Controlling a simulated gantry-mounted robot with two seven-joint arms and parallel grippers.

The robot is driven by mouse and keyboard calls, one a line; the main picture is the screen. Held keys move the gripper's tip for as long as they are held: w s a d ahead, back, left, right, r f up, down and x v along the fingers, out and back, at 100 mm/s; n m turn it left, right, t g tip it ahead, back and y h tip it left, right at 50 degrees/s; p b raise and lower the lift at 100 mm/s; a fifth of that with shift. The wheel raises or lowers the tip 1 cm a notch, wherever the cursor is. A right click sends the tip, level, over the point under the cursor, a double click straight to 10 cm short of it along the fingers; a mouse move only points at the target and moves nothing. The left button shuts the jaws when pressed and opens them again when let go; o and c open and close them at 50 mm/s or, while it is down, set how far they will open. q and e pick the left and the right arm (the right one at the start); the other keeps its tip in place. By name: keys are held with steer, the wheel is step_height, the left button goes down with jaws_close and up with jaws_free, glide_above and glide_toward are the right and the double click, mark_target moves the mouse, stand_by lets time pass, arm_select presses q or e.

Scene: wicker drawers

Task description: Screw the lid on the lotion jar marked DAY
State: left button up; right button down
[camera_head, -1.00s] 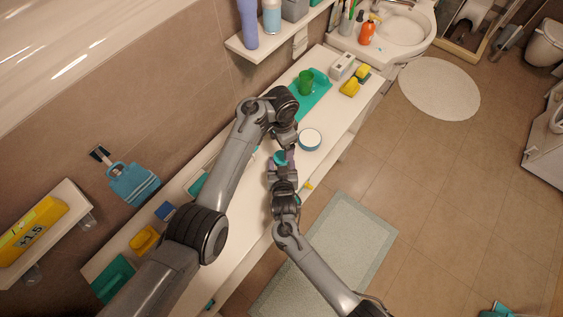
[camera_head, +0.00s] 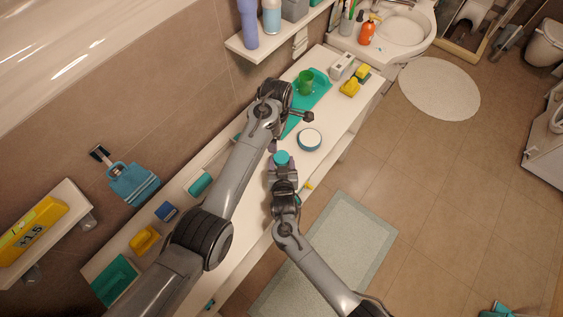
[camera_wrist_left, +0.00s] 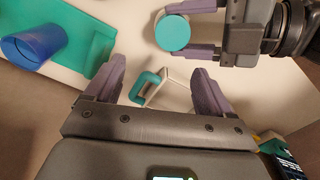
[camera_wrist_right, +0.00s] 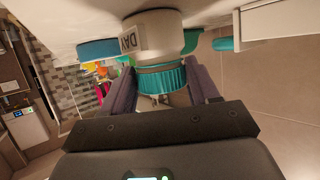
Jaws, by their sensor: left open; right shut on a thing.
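The white jar marked DAY (camera_wrist_right: 150,30) stands on the counter in the right wrist view, which shows it upside down. A ribbed teal lid (camera_wrist_right: 163,80) is at the jar's mouth; whether its thread is engaged cannot be told. The lid's round top also shows in the left wrist view (camera_wrist_left: 173,32) and the head view (camera_head: 281,158). My right gripper (camera_wrist_right: 160,77) is shut on the lid, a finger on each side. My left gripper (camera_wrist_left: 158,67) is open and empty, apart from the lid; my own arm mostly hides it in the head view.
A white-topped blue round container (camera_head: 310,139) stands close to the jar on the counter. Yellow items (camera_head: 349,88) stand near the counter's far end. A wall shelf (camera_head: 262,50) overhangs the back edge.

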mark_target(282, 157)
arm_select(q)
steer(key=n, duration=0.3)
steer(key=s+n, duration=0.1)
steer(key=n, duration=0.1)
steer(key=shift+d+f, duration=0.2)
steer(key=shift+d, duration=0.1)
steer(key=shift+s+d+f, duration=0.45)
steer(key=shift+s, duration=0.1)
steer(key=shift+f, duration=0.2)
steer(key=shift+f, duration=3.8)
